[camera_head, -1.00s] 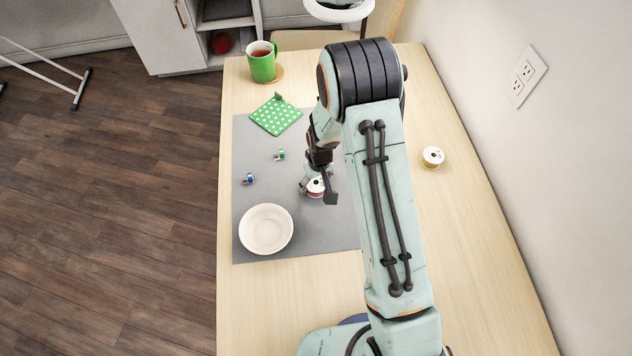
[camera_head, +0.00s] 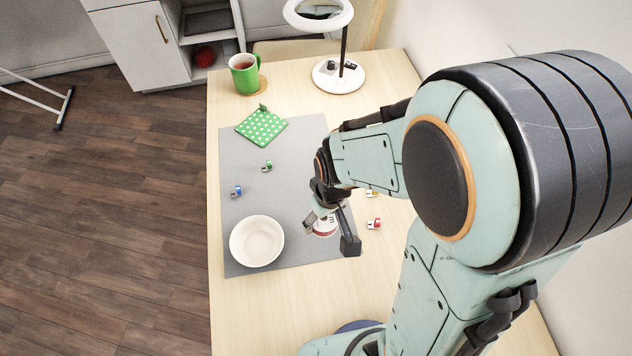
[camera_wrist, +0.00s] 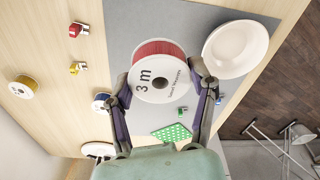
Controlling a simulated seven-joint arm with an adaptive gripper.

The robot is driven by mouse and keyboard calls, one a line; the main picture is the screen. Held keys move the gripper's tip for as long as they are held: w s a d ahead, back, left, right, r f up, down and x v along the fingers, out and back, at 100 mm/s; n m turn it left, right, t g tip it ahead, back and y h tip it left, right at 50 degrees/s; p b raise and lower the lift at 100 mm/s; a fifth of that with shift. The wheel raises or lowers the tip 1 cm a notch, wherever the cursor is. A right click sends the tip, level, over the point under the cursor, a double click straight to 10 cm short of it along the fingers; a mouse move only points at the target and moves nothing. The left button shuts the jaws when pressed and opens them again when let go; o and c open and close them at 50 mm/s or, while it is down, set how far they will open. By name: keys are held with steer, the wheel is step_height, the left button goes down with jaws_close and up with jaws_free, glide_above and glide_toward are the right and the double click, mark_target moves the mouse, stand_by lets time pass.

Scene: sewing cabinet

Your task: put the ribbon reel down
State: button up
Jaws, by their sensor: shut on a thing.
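The ribbon reel (camera_wrist: 160,72) is a white spool with red ribbon and "3 m" printed on its face. My gripper (camera_wrist: 163,86) is shut on it, one finger at each side in the wrist view. In the head view the reel (camera_head: 324,230) shows partly between the fingers of my gripper (camera_head: 330,230), over the right part of the grey mat (camera_head: 290,262), right of the white bowl. I cannot tell whether the reel touches the mat.
The white bowl (camera_head: 257,242) stands close on the left.

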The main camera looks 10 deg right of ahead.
steer(key=shift+s+r, duration=0.25)
steer(key=shift+s, duration=0.25)
steer(key=shift+d, duration=0.45)
steer(key=s+d+m+h, duration=0.1)
steer(key=s+d+m, duration=0.25)
steer(key=d, duration=0.55)
steer(key=s+d+m, duration=0.3)
steer(key=d+m, duration=0.2)
steer(key=d, duration=0.4)
steer(key=w+d+f, duration=0.4)
steer(key=w, duration=0.1)
steer(key=w+d+f, duration=0.5)
steer(key=shift+d+f, duration=0.15)
steer(key=shift+w+d+f, duration=0.1)
steer(key=shift+f, duration=0.8)
steer(key=shift+w+d+f, duration=0.1)
steer(key=shift+f, duration=0.8)
